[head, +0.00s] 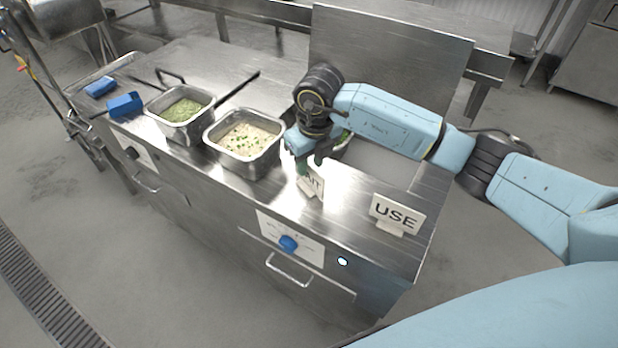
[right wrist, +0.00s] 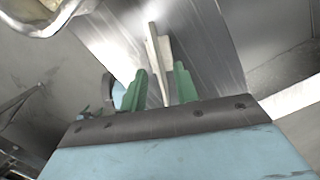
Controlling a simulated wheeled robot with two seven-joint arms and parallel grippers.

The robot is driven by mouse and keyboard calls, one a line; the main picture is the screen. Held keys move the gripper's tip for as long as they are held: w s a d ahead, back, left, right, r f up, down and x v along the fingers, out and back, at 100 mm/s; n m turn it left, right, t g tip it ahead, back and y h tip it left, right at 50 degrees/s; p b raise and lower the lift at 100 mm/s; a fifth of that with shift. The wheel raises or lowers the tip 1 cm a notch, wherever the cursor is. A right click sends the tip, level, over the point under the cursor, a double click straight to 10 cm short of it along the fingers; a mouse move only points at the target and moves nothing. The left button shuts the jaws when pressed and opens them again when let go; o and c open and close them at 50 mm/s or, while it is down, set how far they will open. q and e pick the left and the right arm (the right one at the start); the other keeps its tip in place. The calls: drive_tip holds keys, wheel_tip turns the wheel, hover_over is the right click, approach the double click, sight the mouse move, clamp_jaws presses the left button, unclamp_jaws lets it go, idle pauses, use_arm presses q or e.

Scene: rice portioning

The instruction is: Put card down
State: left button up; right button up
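A white card (head: 314,185) with dark letters, partly hidden by my right gripper, is at the front of the steel counter, right of the food pans. The visible letters look like the end of a word. My right gripper (head: 303,167) is directly over it, pointing down. In the right wrist view, the card (right wrist: 159,62) shows edge-on between the two green fingertips (right wrist: 163,84), with a visible gap beside it, so the gripper looks open around it. Whether the card's base touches the counter is hard to tell. My left gripper is not in view.
A second white card reading USE (head: 396,213) stands at the counter's front right. A pan of rice with green bits (head: 236,160) and a pan of green food (head: 172,128) are to the left. Blue blocks (head: 124,106) lie at the far left. A bowl is partly hidden behind my gripper.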

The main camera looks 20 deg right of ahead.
sight(308, 184)
drive_tip(key=shift+w+a+f, duration=0.1)
drive_tip(key=shift+w+f, duration=0.1)
drive_tip(key=shift+f, duration=1.15)
drive_tip(key=shift+w+f, duration=0.15)
drive_tip(key=shift+f, duration=1.15)
drive_tip(key=shift+f, duration=0.2)
clamp_jaws()
